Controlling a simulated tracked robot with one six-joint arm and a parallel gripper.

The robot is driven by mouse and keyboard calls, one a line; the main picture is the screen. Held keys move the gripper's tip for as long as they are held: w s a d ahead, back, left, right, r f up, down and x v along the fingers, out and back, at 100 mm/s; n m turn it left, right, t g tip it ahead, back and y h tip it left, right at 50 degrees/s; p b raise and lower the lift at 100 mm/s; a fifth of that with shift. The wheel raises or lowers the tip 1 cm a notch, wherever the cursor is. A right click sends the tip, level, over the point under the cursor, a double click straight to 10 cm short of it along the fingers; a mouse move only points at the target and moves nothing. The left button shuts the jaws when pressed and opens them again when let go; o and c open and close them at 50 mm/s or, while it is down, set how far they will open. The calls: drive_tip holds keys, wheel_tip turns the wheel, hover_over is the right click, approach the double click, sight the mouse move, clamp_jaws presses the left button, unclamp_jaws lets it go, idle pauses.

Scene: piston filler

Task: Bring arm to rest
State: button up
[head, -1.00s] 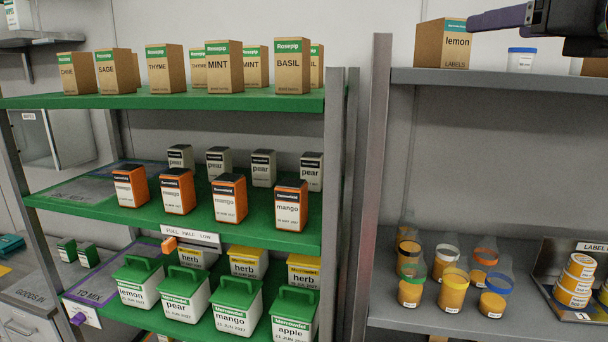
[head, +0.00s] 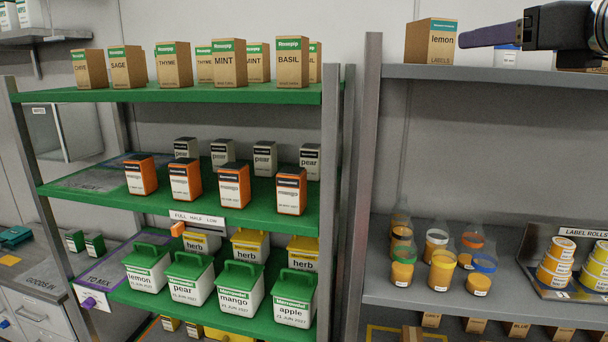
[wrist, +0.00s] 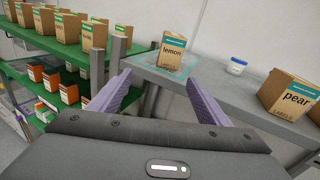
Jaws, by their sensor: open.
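My gripper (wrist: 153,92) shows in the wrist view with its two purple fingers spread wide and nothing between them. Past the fingertips, a cardboard box labelled lemon (wrist: 172,52) stands upright on the end of the grey shelf, apart from the fingers. In the head view only one purple finger of my gripper (head: 490,34) and part of my dark arm show at the top right, in front of the grey shelf's top. The lemon box (head: 431,42) stands left of that finger there.
A green shelf unit (head: 200,93) with herb boxes, orange mango packs and lidded tubs fills the left. The grey shelf (head: 480,75) carries a pear box (wrist: 290,96) and a small blue-lidded jar (wrist: 237,66). Filled cups (head: 443,270) and label rolls (head: 556,262) stand lower.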

drive_tip(key=s+a+f+n+g, duration=0.15)
drive_tip(key=a+f+n, duration=0.3)
drive_tip(key=f, duration=0.45)
drive_tip(key=s+a+f+n+g, duration=0.1)
drive_tip(key=a+f+n+g, duration=0.2)
drive_tip(key=f+n, duration=0.35)
drive_tip(key=s+a+f+n+g, duration=0.2)
drive_tip(key=a+f+n, duration=0.15)
drive_tip(key=f, duration=0.65)
drive_tip(key=s+a+f+n+g+h, duration=0.1)
drive_tip(key=s+f+n, duration=0.3)
drive_tip(key=f+n, duration=0.2)
drive_tip(key=s+a+f+n+g+h, duration=0.1)
drive_tip(key=s+f+n, duration=0.4)
drive_tip(key=f, duration=0.6)
drive_tip(key=s+f+n+g, duration=0.3)
drive_tip(key=s+f+n, duration=0.2)
drive_tip(key=f+n, duration=0.2)
drive_tip(key=shift+a+f+n+h, duration=0.35)
drive_tip(key=shift+a+f+h, duration=0.05)
drive_tip(key=shift+f, duration=0.25)
